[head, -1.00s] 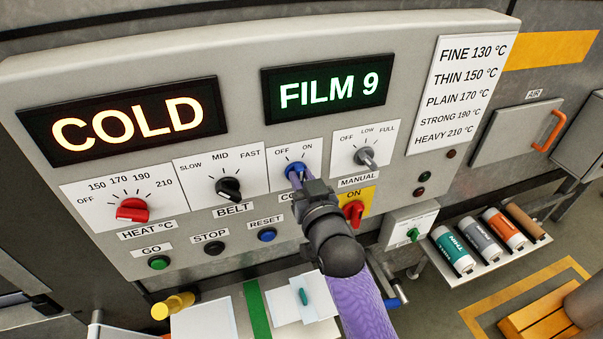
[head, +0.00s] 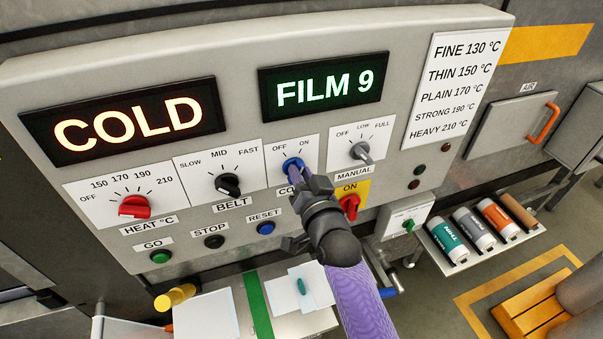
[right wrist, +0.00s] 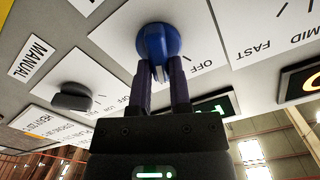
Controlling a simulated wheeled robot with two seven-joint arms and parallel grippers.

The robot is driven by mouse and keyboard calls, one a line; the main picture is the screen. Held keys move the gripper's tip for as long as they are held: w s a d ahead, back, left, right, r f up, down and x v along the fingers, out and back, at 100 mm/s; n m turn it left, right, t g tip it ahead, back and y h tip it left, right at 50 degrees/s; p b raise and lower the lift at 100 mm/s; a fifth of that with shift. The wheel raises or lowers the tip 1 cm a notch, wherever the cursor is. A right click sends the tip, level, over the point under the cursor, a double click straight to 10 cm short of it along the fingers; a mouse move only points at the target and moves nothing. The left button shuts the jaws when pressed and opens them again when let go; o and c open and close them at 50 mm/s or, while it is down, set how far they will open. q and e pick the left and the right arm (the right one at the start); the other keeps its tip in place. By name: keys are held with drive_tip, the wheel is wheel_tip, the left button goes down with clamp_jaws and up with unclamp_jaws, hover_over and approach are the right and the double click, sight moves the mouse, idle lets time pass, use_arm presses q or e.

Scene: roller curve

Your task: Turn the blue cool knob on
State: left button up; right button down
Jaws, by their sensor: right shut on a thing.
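The blue cool knob (head: 292,167) sits on a white plate marked OFF and ON, in the middle of the grey control panel (head: 330,215). My right gripper (head: 297,178) reaches up to it from below and is shut on it. In the right wrist view, both dark fingers (right wrist: 163,80) close on the lower part of the blue knob (right wrist: 157,42). The gripper partly covers the knob and the label under it, so I cannot tell which mark the knob points to. My left gripper is not in view.
A black belt knob (head: 228,185) and red heat knob (head: 134,206) are on the left. The blue reset button (head: 266,228) is below. Displays read COLD and FILM 9.

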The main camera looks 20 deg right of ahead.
drive_tip(key=c, duration=0.6)
unclamp_jaws()
drive_tip(key=shift+o, duration=0.2)
drive_tip(key=s+b, duration=0.1)
drive_tip(key=s, duration=0.9)
drive_tip(key=shift+d, duration=0.15)
drive_tip(key=shift+f, duration=0.1)
